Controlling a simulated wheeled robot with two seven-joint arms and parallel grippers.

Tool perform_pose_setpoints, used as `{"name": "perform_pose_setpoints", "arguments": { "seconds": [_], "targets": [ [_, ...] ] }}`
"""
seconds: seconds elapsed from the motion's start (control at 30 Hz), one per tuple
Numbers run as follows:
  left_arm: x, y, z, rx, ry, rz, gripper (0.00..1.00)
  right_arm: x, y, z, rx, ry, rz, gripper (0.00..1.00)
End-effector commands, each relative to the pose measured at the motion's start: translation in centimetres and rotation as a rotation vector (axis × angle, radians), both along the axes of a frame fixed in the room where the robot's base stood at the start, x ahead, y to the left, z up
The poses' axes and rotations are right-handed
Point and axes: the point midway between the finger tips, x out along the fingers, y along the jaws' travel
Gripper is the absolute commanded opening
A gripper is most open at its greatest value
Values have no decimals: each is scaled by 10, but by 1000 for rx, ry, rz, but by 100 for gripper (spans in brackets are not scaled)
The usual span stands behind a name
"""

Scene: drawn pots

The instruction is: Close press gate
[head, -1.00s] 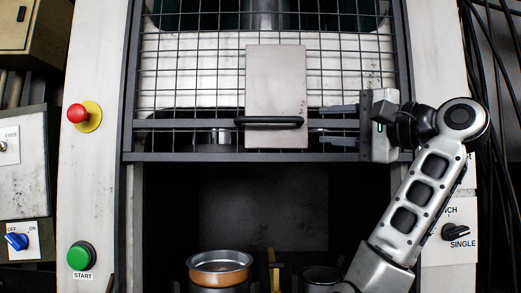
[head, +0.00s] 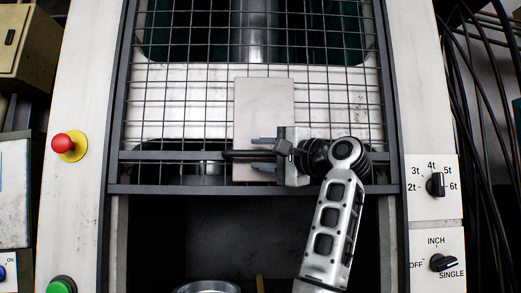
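The press gate (head: 330,189) is a wire-mesh panel in a dark frame, standing raised above a dark opening. A pale plate (head: 263,105) on it carries a black horizontal bar handle (head: 238,155). My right gripper (head: 264,155) comes in from the right in front of the plate. Its fingers are apart, one above and one below the right part of the handle, which it partly hides; I cannot tell whether they touch it. My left gripper is not in view.
Below the gate, the rim of a metal pot (head: 208,287) shows at the bottom edge. A red button (head: 63,145) and green button (head: 61,285) are on the left post. Dials (head: 436,185) are on the right post, with black cables (head: 480,150) beyond.

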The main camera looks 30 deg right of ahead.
Motion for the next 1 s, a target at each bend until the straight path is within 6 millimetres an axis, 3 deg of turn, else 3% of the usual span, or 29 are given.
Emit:
{"name": "perform_pose_setpoints", "arguments": {
  "seconds": [0.37, 0.5, 0.77, 0.87, 1.0],
  "targets": [
    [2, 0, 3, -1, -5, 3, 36, 7, 2, 0, 0, 0, -1, 36],
    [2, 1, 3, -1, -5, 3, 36, 7, 2, 1, 0, 0, -1, 0],
    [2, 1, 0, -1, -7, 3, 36, 7, 3, -4, 0, 0, 1, 0],
    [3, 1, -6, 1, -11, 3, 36, 10, 6, -16, 0, 2, 7, 0],
    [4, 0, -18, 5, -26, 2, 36, 15, 15, -45, 0, 2, 23, 0]
  ]
}}
